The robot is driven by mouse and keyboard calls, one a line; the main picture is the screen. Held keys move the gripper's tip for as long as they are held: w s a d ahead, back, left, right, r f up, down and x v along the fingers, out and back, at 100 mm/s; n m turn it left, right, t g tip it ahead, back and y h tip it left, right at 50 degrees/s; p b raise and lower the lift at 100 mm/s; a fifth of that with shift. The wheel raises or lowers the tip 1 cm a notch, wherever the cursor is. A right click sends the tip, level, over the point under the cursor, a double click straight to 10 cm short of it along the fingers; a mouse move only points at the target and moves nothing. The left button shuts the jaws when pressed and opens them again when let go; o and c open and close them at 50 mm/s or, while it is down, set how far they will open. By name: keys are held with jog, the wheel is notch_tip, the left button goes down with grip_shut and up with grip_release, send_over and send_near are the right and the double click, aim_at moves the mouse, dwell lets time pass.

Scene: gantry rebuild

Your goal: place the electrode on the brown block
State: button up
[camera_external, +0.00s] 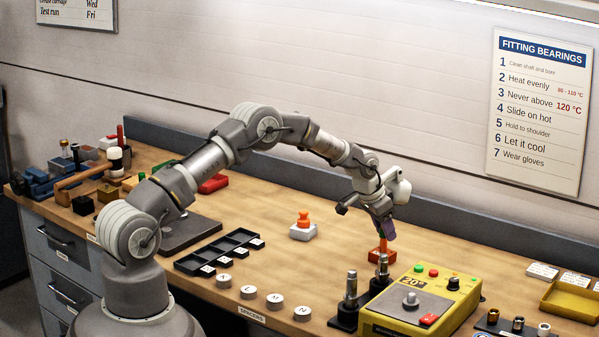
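My gripper (381,231) points down at the right of the bench, with dark purple fingers. Directly below it is an orange-red piece (381,254) with a narrow upright part, partly hidden by a metal post in front. I cannot tell whether the fingers touch or hold it. Another orange piece (303,219), with a knobbed top, stands on a pale grey block (303,232) left of the gripper. I cannot tell which orange piece is the electrode. A small brown block (107,193) sits at the far left of the bench, beside a black block (83,205).
Metal posts on black bases (349,300) and a yellow device (420,301) stand close in front of the gripper. A black compartment tray (219,252) and several round lettered discs (249,292) lie left of it. A yellow tray (573,302) is at right.

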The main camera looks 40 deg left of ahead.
jog(key=shift+o, duration=1)
jog(key=shift+r, duration=0.1)
